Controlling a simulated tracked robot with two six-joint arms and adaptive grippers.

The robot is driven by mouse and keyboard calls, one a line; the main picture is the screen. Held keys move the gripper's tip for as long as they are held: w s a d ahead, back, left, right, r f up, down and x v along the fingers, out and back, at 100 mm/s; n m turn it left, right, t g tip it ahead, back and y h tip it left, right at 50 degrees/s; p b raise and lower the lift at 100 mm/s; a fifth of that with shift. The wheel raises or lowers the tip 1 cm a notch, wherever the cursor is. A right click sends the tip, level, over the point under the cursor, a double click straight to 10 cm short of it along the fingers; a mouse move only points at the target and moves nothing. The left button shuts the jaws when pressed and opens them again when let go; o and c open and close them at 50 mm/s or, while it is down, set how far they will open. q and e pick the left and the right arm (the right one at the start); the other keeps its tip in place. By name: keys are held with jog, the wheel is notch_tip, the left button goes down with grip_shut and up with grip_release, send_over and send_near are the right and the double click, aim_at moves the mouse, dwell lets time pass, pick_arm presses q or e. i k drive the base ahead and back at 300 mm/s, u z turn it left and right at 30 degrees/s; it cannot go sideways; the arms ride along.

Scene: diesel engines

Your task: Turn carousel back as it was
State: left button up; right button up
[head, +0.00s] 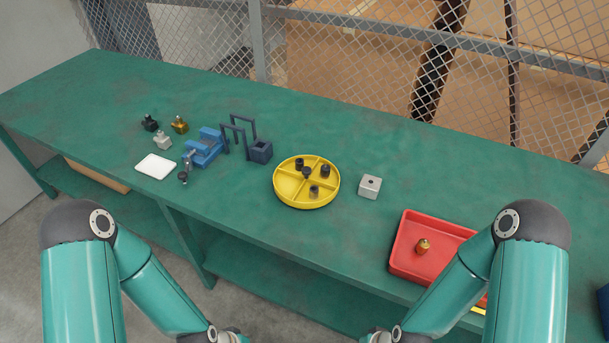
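The carousel (286,199) is a round yellow tray with dividers, standing on the green bench near its front edge. A dark knob (306,173) is at its centre. Small dark cylindrical parts sit in it: one (299,163) at the back, one (325,171) at the right and one (314,191) at the front. The left compartment looks empty. My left gripper (228,337) and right gripper (394,338) are at the bottom edge, mostly cut off, well in front of the carousel and apart from it. Their fingers are out of frame.
A grey block (370,187) with a hole stands right of the carousel. To the left are a dark holder (261,152), a blue vise (204,149), a white pad (155,166) and small fittings. The bench behind the carousel is clear.

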aim_at(292, 185)
jog(key=u, duration=1.45)
jog(key=i, duration=0.15)
jog(key=z, duration=2.9)
jog(key=k, duration=1.05)
jog(key=u, duration=3.9)
jog(key=k, duration=0.1)
jog(key=z, duration=2.3)
jog(key=i, duration=1)
jog(key=z, duration=0.1)
